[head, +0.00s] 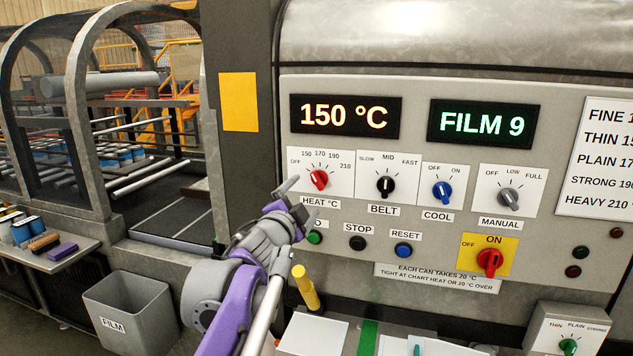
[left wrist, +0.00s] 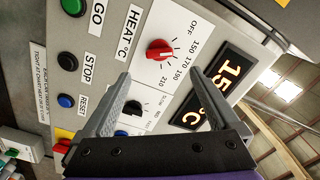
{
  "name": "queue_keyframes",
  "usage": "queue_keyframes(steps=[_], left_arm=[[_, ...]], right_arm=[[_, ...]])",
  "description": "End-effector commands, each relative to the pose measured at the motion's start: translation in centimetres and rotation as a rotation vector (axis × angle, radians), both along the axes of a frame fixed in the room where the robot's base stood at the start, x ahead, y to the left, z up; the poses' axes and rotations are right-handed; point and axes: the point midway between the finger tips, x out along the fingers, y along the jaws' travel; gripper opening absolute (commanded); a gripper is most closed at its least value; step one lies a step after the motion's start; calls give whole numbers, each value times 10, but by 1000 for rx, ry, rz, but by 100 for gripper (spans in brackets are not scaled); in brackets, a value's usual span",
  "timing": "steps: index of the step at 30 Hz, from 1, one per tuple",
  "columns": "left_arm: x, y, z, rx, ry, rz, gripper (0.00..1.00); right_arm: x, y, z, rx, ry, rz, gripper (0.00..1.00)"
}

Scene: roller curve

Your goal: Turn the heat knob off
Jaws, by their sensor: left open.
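The red heat knob (head: 319,180) sits on a white dial plate marked OFF, 150, 170, 190 and 210, labelled HEAT °C. Its white mark points up and left, about at 150. The orange display (head: 345,116) above reads 150 °C. My left gripper (head: 293,196) is open, just left of and below the knob in the head view. In the left wrist view the knob (left wrist: 160,52) shows beyond and between the two spread fingertips (left wrist: 161,75), with nothing held. I cannot tell any contact with the knob. My right gripper is not in view.
The black belt knob (head: 385,186), blue cool knob (head: 442,190) and grey manual knob (head: 508,198) stand in a row to the right. Below are the green GO (head: 314,237), black STOP (head: 358,243) and blue RESET (head: 403,249) buttons. A red ON/OFF switch (head: 489,261) is at lower right.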

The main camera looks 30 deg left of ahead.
Motion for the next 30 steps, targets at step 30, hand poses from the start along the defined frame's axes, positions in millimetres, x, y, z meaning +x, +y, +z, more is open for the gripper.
queue_keyframes(steps=[30], left_arm=[[93, 22, 0, -2, 0, 1, 86]], right_arm=[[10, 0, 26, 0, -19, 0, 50]])
